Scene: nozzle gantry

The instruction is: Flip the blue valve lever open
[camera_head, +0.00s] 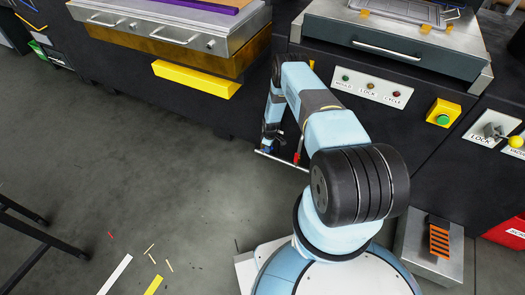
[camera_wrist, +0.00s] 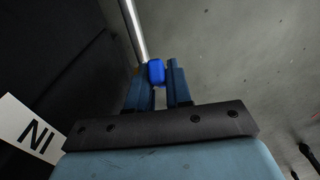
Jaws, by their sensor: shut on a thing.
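The blue valve lever (camera_wrist: 156,72) shows as a small blue block in the wrist view, between the fingertips of my gripper (camera_wrist: 157,75). The two fingers are shut on it, one on each side. A pale metal pipe (camera_wrist: 133,30) runs up and away just beyond the lever. In the head view my gripper (camera_head: 272,143) is low in front of the dark machine front, at the thin pipe (camera_head: 281,160). The blue lever cannot be made out clearly there. How far the lever is turned cannot be told.
A white sign (camera_wrist: 33,133) is at left in the wrist view. A yellow block (camera_head: 197,79) juts from the machine. Scraps lie on the floor at lower left; the floor between is clear.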

